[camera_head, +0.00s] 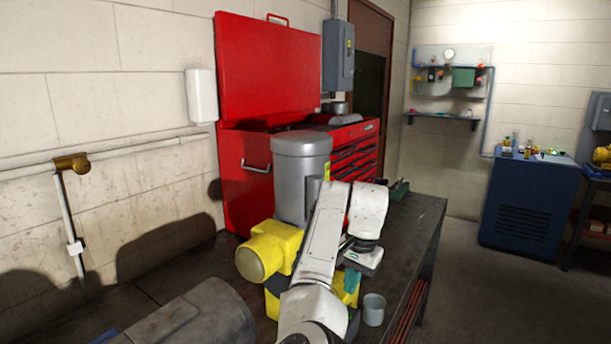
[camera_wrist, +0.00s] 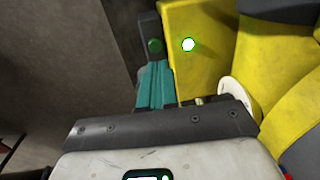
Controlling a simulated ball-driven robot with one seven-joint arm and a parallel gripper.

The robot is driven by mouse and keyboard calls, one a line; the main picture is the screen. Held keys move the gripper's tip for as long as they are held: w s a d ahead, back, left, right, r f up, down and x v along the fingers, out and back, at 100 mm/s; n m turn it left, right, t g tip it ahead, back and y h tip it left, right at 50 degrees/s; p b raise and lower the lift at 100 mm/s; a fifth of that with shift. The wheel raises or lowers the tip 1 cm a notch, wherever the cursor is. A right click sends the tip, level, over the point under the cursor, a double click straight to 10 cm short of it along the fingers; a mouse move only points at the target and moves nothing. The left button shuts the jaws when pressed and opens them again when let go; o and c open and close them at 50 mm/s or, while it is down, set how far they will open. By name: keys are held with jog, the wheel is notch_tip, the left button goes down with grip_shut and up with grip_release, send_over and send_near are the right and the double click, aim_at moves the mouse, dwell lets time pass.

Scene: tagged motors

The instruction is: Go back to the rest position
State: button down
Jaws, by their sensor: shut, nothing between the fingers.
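My arm reaches over a dark workbench (camera_head: 413,225) in the head view. My gripper (camera_head: 352,281) points down in front of a motor with an upright grey cylinder (camera_head: 302,165) and a yellow housing (camera_head: 268,252). In the wrist view my gripper (camera_wrist: 154,86) shows its teal fingers close together, shut and empty. They are beside the motor's yellow block (camera_wrist: 192,48), which carries a bright white-green spot. I cannot tell whether the fingers touch it. My arm hides part of the motor.
A grey motor (camera_head: 195,318) lies at the front left of the bench. A small grey cup (camera_head: 373,309) stands right of my gripper. A red tool chest (camera_head: 245,170) is behind. A blue cabinet (camera_head: 530,200) is at the right, with open floor before it.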

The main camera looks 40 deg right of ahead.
jog(key=shift+f, duration=0.1)
jog(key=s+d+f+n+h, duration=0.3)
jog(key=s+f+n+h, duration=0.1)
jog(key=s+f, duration=1)
jog(key=s+a+f+n+y, duration=0.1)
jog(key=s+a+f+n, duration=0.3)
jog(key=s+a, duration=0.6)
jog(key=s+a+f+n+y, duration=0.2)
jog(key=s+a+f+n, duration=0.2)
jog(key=s+a, duration=0.6)
jog(key=shift+s+a+f+n, duration=0.2)
jog(key=shift+s+n, duration=0.25)
jog(key=shift+n, duration=0.25)
